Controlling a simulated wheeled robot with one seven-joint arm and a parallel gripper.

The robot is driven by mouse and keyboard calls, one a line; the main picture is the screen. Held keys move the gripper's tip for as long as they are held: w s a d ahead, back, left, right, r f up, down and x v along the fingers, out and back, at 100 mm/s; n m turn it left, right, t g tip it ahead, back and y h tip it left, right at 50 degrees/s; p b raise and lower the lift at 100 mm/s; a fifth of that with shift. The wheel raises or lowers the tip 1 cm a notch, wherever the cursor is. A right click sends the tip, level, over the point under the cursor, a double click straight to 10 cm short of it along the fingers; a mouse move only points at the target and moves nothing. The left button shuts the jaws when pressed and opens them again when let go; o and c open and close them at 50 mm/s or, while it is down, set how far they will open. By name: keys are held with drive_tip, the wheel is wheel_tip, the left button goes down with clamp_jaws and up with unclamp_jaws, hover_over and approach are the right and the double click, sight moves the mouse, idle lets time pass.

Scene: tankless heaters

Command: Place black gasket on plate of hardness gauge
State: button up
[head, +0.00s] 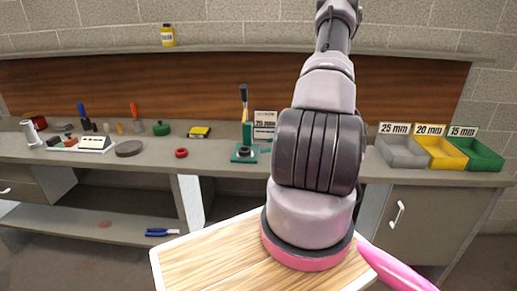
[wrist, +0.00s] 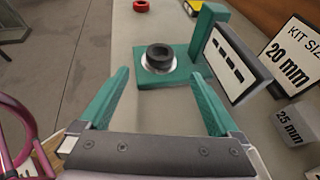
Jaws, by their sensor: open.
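The black gasket (wrist: 159,56) is a thick ring lying flat on the round silver plate (wrist: 146,66) of the green hardness gauge (wrist: 182,76). In the head view the gasket (head: 244,152) shows as a small dark ring on the gauge base (head: 237,158), in front of the upright post (head: 247,133). My gripper (wrist: 161,77) is open and empty. Its two green fingers are spread to either side below the gauge in the wrist view, apart from the gasket. In the head view my arm hides most of the gripper.
Grey (head: 402,155), yellow (head: 441,154) and green (head: 479,156) size bins stand at the right of the bench. A red ring (head: 181,153) and a dark disc (head: 129,149) lie left of the gauge. A display box (wrist: 238,63) stands right of the plate.

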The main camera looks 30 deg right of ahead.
drive_tip(key=shift+v, duration=1.05)
drive_tip(key=shift+r, duration=0.1)
drive_tip(key=s+a+r+n+g, duration=0.1)
drive_tip(key=a+r+n+g, duration=0.2)
drive_tip(key=a+r+n, duration=0.45)
drive_tip(key=s+a+r+n+g, duration=0.1)
drive_tip(key=a+r+n+g, duration=0.3)
drive_tip(key=a+r, duration=0.65)
drive_tip(key=s+a+r+n+t+h, duration=0.2)
drive_tip(key=s+a+r+n+h, duration=0.1)
drive_tip(key=s+r+n, duration=0.3)
drive_tip(key=s+a+r+n+t+h, duration=0.2)
drive_tip(key=s+r+n, duration=0.4)
drive_tip(key=s+r, duration=0.4)
wheel_tip(320, 180, up, 4)
drive_tip(key=shift+s+a+f+h, duration=0.1)
drive_tip(key=shift+s+a+h, duration=0.05)
drive_tip(key=shift+a+h, duration=0.85)
drive_tip(key=shift+d, duration=0.1)
